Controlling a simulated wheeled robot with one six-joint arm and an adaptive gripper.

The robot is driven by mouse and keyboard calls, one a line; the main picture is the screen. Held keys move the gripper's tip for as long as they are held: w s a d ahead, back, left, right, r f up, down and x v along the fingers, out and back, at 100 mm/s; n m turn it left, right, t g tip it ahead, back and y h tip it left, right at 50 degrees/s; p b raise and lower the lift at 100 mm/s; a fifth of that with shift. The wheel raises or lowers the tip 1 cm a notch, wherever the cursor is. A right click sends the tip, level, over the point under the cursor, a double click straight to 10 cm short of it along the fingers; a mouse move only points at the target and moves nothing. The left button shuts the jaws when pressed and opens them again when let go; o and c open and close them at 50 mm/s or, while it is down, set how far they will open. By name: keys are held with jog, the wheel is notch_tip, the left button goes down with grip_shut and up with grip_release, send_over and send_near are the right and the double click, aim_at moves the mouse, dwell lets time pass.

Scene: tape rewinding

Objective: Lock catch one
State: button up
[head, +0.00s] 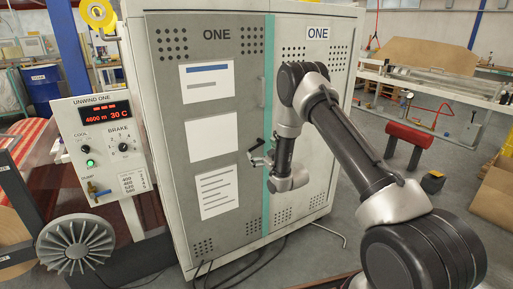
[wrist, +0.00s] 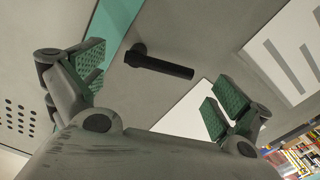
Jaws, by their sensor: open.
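The catch in the wrist view is a black lever handle (wrist: 165,67) on the grey cabinet door (wrist: 200,30), beside the teal strip (wrist: 112,28). Its bar runs from a round pivot, slanting down to the right in that view. My gripper (wrist: 155,75) is open, with green-padded fingers on either side of the lever. I see no finger touching it. In the head view my gripper (head: 257,154) is at the grey door marked ONE (head: 222,90), near the teal strip (head: 268,100). The lever is hard to tell from the fingers there.
The unwind panel (head: 100,145), with a lit red display, stands left of the cabinet. White sheets (head: 207,80) are on the door. Cables (head: 245,265) lie on the floor below it. A red cylindrical roller (head: 409,134) on a stand is at the right, with open floor around it.

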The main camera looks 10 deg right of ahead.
aim_at(257, 146)
jog(key=shift+x, duration=2.2)
jog(key=c, duration=1.2)
